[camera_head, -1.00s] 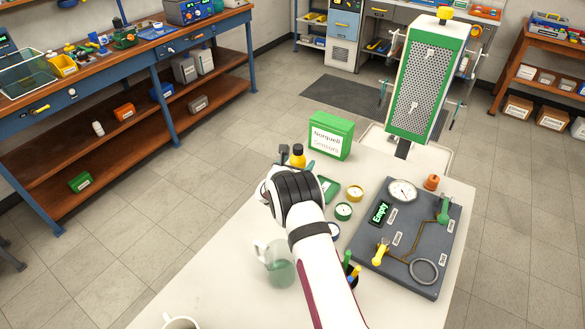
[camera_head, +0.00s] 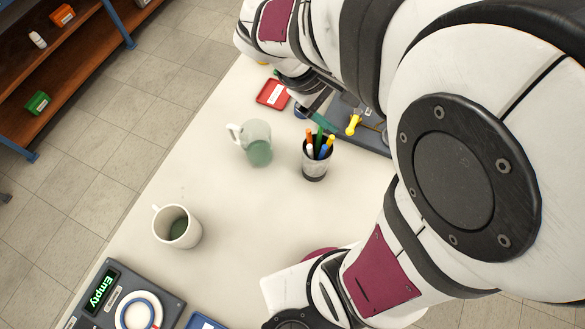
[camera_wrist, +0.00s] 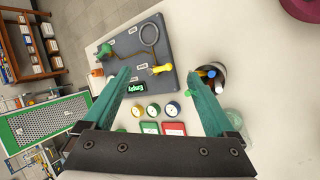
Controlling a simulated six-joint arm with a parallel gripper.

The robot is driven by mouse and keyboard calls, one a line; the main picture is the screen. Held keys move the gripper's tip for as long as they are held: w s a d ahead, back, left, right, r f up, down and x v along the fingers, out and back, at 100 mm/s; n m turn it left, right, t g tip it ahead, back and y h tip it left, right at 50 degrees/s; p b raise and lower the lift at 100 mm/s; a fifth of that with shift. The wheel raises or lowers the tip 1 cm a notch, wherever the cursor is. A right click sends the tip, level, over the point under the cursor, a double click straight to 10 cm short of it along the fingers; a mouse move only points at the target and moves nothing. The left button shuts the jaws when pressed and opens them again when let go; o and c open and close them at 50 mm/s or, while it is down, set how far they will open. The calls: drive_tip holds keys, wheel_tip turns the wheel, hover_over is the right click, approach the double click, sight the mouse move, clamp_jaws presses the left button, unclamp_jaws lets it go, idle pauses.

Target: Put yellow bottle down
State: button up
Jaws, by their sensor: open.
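My gripper (camera_wrist: 158,73) is open, its two teal fingers wide apart with nothing held between them. In the wrist view the fingers point over the dark regulator board. In the head view my arm covers most of the gripper (camera_head: 322,112); a teal finger shows near the pen cup. A small yellow-orange patch (camera_head: 262,62) shows beside my arm at the table's far left edge in the head view, too small and covered to identify.
The board (camera_wrist: 130,62) carries a yellow handle (camera_wrist: 161,69). A pen cup (camera_head: 315,165), a glass jug (camera_head: 257,145), a white mug (camera_head: 177,227) and a red tray (camera_head: 272,93) stand on the white table. Another board (camera_head: 125,300) lies at lower left.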

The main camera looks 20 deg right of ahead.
drive_tip(key=s+a+m+y, duration=0.8)
drive_tip(key=s+a+m, duration=0.1)
drive_tip(key=s+a, duration=0.4)
drive_tip(key=shift+s+a+f, duration=0.2)
drive_tip(key=shift+s+a, duration=0.2)
drive_tip(key=shift+a, duration=0.15)
